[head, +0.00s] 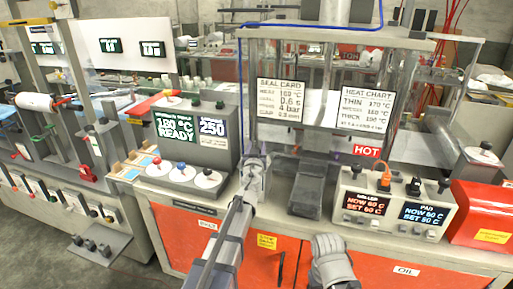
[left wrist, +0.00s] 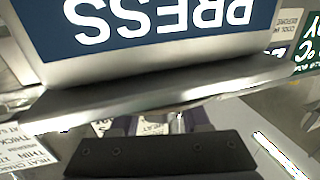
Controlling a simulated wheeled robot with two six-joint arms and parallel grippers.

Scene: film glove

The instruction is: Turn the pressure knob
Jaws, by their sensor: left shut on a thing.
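My left gripper (head: 253,178) reaches up from the bottom of the head view to the front of the press, just right of the grey control box. It is shut on the pressure knob, which is mostly hidden by the jaws. In the left wrist view a blue plate (left wrist: 150,22) with white letters reading PRESS, upside down, fills the top. A grey ledge runs below it, with the dark gripper body (left wrist: 160,155) in front. The knob's angle cannot be made out. I do not see my right gripper for certain.
The grey control box (head: 222,141) has READY and 250 displays and several knobs. A seal card (head: 280,100) and heat chart (head: 357,107) hang behind. A two-display heater box (head: 395,205) and red box (head: 482,212) stand right. A grey glove-like shape (head: 331,262) is at the bottom.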

